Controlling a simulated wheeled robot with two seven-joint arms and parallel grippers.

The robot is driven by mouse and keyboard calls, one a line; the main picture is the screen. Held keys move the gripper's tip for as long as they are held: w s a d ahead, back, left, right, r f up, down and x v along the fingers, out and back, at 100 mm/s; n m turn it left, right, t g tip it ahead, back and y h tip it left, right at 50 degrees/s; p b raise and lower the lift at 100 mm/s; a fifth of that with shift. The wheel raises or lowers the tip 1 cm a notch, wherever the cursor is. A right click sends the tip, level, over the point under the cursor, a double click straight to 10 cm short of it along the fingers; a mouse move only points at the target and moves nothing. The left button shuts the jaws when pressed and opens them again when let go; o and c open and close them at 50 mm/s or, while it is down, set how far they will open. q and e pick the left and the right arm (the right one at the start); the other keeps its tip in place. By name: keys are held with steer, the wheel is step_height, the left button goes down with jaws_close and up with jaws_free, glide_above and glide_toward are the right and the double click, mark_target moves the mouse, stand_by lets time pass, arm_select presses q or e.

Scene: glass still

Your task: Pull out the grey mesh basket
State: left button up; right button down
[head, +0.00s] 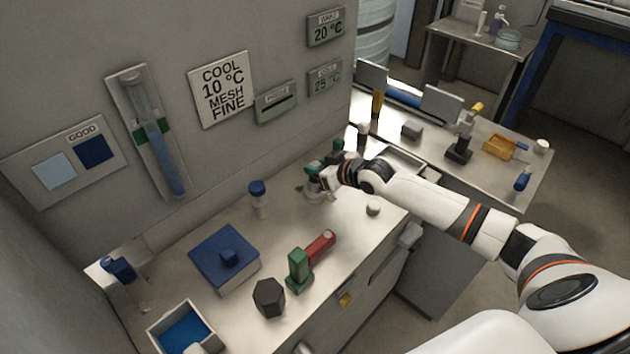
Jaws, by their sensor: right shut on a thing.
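My right gripper (326,180) reaches in from the right, at the back of the steel bench against the grey wall. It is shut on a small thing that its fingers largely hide. A small pale grey fitting (313,193) with green above it stands at the fingertips. I cannot make out a mesh surface there, so I cannot tell whether the held thing is the grey mesh basket. My left gripper is not in view.
On the bench (185,228) stand a blue-lidded box (222,252), a blue-capped bottle (258,198), a dark hexagonal block (268,297), a green block with a red handle (319,246) and a blue-lined tray (163,319). A sign (221,88) reads "COOL 10 °C MESH FINE".

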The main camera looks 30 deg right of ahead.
steer(key=shift+r+p, duration=3.9)
steer(key=shift+r, duration=0.4)
